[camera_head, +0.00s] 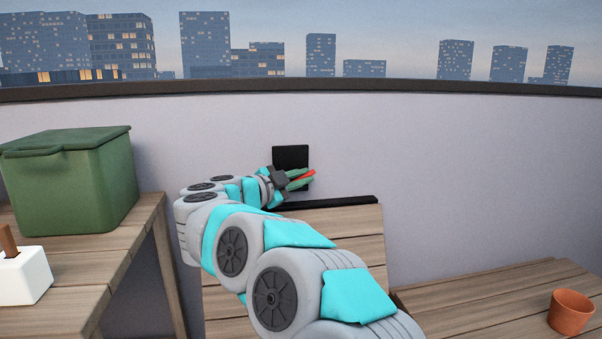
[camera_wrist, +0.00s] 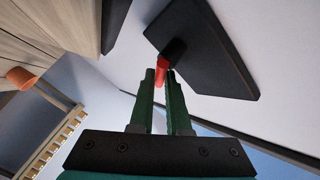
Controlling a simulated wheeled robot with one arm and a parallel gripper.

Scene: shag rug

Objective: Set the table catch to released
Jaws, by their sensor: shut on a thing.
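The table catch shows as a black plate (camera_head: 290,156) on the pale wall, with a red lever (camera_head: 304,175) at its lower part. In the wrist view, the plate (camera_wrist: 203,50) is tilted at the upper right, and the red lever (camera_wrist: 161,70) sticks out from a dark pivot. My gripper (camera_head: 298,180) has green fingers and is at the lever, just in front of the plate. In the wrist view, its fingertips (camera_wrist: 161,82) are shut on the lever, one on each side. Part of the lever is hidden between the fingers.
A wooden slatted table panel (camera_head: 345,235) with a black edge bar (camera_head: 335,202) lies below the catch. A green bin (camera_head: 75,185) and a white block (camera_head: 25,277) stand on a wooden table at left. An orange pot (camera_head: 570,312) stands on a wooden surface at right.

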